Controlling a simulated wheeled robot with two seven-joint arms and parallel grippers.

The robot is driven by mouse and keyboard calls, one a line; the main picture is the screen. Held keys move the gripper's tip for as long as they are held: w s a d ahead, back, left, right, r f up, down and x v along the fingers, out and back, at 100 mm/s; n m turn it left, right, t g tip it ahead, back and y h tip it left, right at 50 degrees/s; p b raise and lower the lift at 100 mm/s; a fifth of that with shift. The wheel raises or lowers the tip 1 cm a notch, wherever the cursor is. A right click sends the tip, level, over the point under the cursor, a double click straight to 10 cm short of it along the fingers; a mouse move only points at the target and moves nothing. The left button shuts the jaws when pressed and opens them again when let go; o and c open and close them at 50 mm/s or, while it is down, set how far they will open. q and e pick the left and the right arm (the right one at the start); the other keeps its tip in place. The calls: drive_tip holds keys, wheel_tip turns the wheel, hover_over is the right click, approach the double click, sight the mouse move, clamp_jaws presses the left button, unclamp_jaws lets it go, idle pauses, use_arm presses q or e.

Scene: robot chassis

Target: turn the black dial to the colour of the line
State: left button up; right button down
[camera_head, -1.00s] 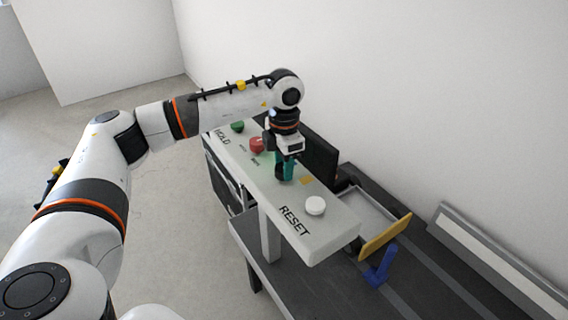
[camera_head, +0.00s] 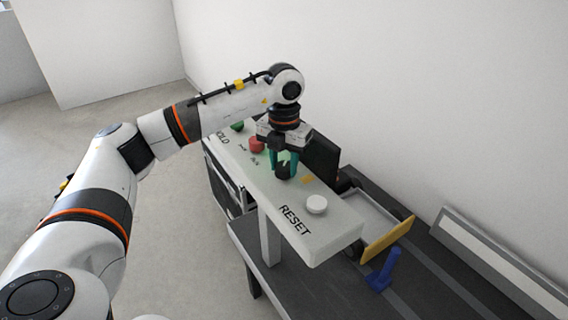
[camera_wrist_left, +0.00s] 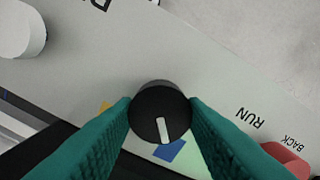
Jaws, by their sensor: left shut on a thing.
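The black dial (camera_head: 283,172) stands on the white control panel (camera_head: 333,228). My left gripper (camera_head: 283,166) points down over the panel with its teal fingers on either side of the dial, shut on it. In the left wrist view the dial (camera_wrist_left: 150,100) is between both fingertips. Its white pointer mark (camera_wrist_left: 162,128) points down, toward a blue patch (camera_wrist_left: 168,151) on the panel. A yellow patch (camera_wrist_left: 104,107) lies left of the dial, partly covered by the left finger. Other patches, if any, are hidden. My right gripper is not in view.
A white button (camera_head: 316,204) by RESET, a red button (camera_head: 257,145) and a green button (camera_head: 237,126) stand on the panel. A dark screen (camera_head: 322,158) rises behind. A yellow plate (camera_head: 388,240) and blue piece (camera_head: 384,270) are right of the panel.

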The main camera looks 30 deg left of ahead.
sight(284, 165)
use_arm(q)
drive_tip(key=shift+r+n, duration=0.1)
drive_tip(key=shift+n, duration=0.4)
drive_tip(key=o, duration=1)
drive_tip(key=shift+r, duration=0.4)
wheel_tip(284, 165, up, 11)
drive_tip(key=shift+r+b, duration=0.1)
drive_tip(key=shift+b, duration=0.45)
